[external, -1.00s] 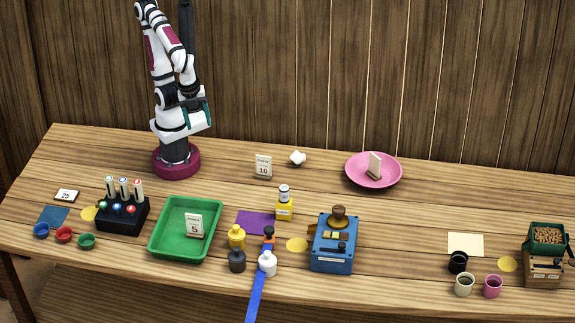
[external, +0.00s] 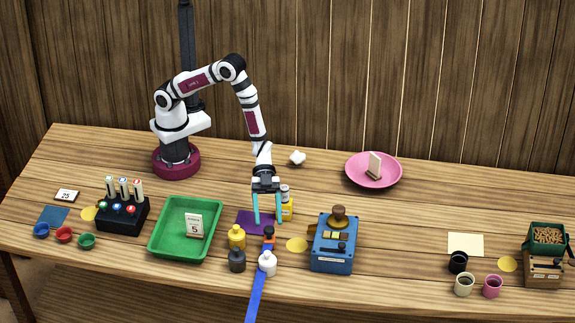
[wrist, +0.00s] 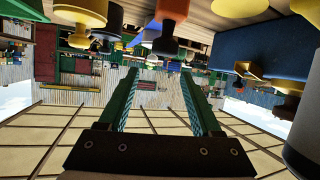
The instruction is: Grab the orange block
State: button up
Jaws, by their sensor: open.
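A small orange piece with a dark top (external: 269,239) stands on the table in the external view, between the small bottles and the blue box. It looks like the orange block, but its shape is too small to make out. An orange thing with a knob-like end (wrist: 173,9) shows at the top of the wrist view. My gripper (external: 268,221) points down with its two teal fingers apart and nothing between them. Its tips appear just behind the orange piece, over or near the purple mat (external: 246,218). The open fingers also show in the wrist view (wrist: 160,73).
A yellow bottle (external: 237,236), a dark bottle (external: 237,261) and a white bottle (external: 267,264) crowd the orange piece. The blue box (external: 333,254) is to the right, the green tray (external: 160,239) to the left.

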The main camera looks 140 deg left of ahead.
aim_at(269, 237)
notch_tip(269, 237, down, 5)
jog(key=shift+r, duration=0.1)
jog(key=x, duration=0.5)
grip_shut()
